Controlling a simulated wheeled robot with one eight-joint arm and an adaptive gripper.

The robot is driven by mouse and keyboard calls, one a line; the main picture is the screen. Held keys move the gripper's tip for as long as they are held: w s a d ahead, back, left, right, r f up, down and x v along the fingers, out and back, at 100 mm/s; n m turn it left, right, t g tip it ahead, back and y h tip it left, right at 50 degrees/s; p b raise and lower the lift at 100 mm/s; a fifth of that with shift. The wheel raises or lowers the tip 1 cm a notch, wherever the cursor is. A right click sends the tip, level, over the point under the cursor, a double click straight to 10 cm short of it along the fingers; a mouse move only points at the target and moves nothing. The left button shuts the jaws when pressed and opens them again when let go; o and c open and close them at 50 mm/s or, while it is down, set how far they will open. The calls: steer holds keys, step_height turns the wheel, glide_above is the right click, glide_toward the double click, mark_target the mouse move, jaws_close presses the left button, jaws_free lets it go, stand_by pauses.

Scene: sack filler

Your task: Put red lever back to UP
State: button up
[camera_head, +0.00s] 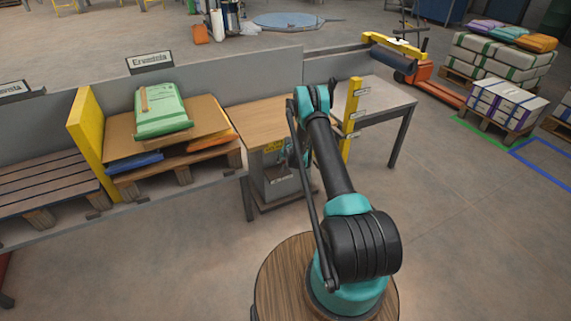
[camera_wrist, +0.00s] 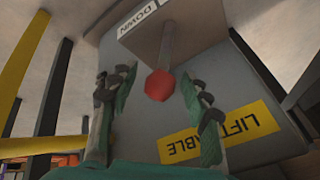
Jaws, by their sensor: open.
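A red lever knob (camera_wrist: 158,86) on a thin stem shows in the middle of the wrist view. Its stem comes from a grey plate (camera_wrist: 188,35) near a white label reading DOWN (camera_wrist: 139,15), which appears upside down. My gripper (camera_wrist: 157,97) is open, with one dark finger on each side of the knob. I see gaps between both fingers and the knob. A yellow LIFT TABLE label (camera_wrist: 222,130) lies behind the right finger. In the head view the grey control box (camera_head: 277,184) stands under a wooden table top (camera_head: 262,124); my arm partly hides it, and the lever is not discernible there.
A yellow post (camera_head: 351,118) with small labels stands right of my arm. A grey bench (camera_head: 378,100) is behind it. Left, a pallet holds cardboard and a green sack (camera_head: 162,112) beside a yellow panel (camera_head: 91,140). The floor in front is clear.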

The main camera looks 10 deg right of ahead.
steer(key=shift+c, duration=0.5)
jaws_close()
